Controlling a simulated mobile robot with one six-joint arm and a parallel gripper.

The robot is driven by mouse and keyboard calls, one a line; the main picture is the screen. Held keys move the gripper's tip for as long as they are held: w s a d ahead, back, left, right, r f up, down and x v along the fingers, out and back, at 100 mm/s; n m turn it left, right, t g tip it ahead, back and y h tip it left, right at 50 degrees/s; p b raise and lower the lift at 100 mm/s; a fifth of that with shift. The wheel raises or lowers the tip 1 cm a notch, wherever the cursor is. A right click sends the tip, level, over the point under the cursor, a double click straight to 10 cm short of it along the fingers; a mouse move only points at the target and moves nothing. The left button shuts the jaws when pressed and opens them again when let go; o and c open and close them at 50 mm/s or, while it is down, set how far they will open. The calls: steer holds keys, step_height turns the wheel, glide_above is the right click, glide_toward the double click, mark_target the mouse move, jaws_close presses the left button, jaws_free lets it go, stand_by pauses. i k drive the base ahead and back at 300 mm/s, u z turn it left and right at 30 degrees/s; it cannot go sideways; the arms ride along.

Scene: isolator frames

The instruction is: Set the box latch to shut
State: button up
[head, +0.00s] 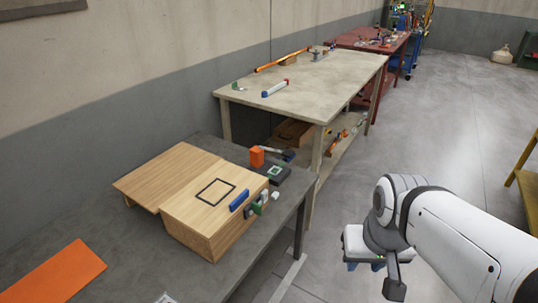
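A light wooden box (205,228) stands on the dark grey table. Its top carries a black square outline. A blue bar (239,200) lies at the box's right edge. Small green and grey parts, which look like the latch (259,205), sit at the box's right side; I cannot tell the latch's position. A flat wooden panel (165,178) lies against the box's left side. My gripper (362,265) hangs over the floor to the right, well apart from the box. Its blue-tipped fingers are mostly hidden under its white body, so its opening does not show.
An orange block (257,157) and a dark device (273,173) stand behind the box. An orange sheet (55,276) lies at the table's front left. A beige workbench (330,88) and a red table (365,40) stand farther back. The floor around my arm is clear.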

mark_target(257, 207)
steer(key=u, duration=0.25)
steer(key=i, duration=0.9)
steer(key=u, duration=0.6)
